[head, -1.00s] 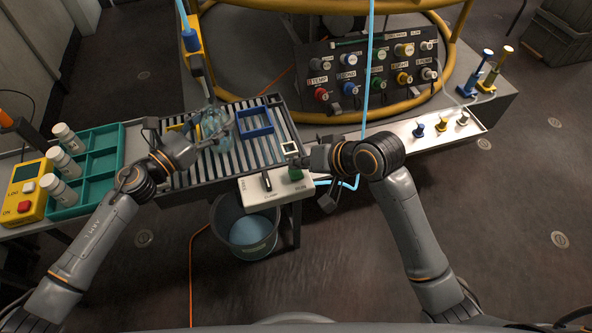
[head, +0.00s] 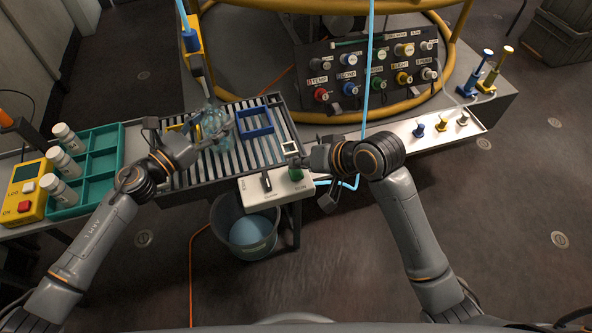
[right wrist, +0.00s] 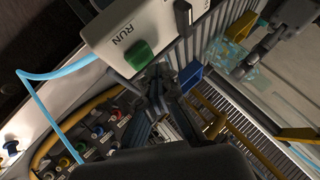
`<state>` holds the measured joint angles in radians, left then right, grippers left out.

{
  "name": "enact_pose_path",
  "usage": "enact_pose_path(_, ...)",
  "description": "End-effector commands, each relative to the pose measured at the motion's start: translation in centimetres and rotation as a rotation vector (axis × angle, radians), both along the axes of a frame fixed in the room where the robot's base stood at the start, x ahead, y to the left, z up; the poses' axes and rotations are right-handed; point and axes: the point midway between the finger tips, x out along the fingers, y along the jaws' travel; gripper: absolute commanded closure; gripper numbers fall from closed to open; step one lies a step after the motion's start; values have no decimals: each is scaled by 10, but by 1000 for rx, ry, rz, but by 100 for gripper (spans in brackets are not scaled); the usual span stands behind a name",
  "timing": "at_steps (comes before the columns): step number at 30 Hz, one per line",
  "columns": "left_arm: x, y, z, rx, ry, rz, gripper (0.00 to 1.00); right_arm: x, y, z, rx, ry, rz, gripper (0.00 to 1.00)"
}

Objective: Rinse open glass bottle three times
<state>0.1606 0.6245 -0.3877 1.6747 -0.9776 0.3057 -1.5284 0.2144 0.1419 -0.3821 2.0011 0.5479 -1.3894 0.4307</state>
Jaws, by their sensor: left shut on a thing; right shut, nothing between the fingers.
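A clear bluish glass bottle (head: 217,124) is in my left gripper (head: 200,132) over the slatted rack (head: 196,168), below the yellow spout holder (head: 193,40) with its blue tube. It is tilted; its mouth is hard to make out. The bottle also shows in the right wrist view (right wrist: 234,56). My right gripper (head: 300,162) is shut and empty, close to the green RUN button (head: 296,174) on the white control box (head: 270,187). In the right wrist view the fingers are beside the green button (right wrist: 139,55); I cannot tell whether they touch it.
A blue square frame (head: 255,124) sits on the rack. A grey bucket (head: 246,230) with blue liquid stands below. At left are a teal tray (head: 104,160) with white-capped bottles and a yellow meter (head: 26,190). A labelled valve panel (head: 372,72) stands behind.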

Motion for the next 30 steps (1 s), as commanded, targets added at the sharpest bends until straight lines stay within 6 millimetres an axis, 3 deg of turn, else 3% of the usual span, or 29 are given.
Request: enact_pose_path(30, 0, 0, 1, -1, -1, 0, 84, 0, 0, -12, 0, 1, 1, 100)
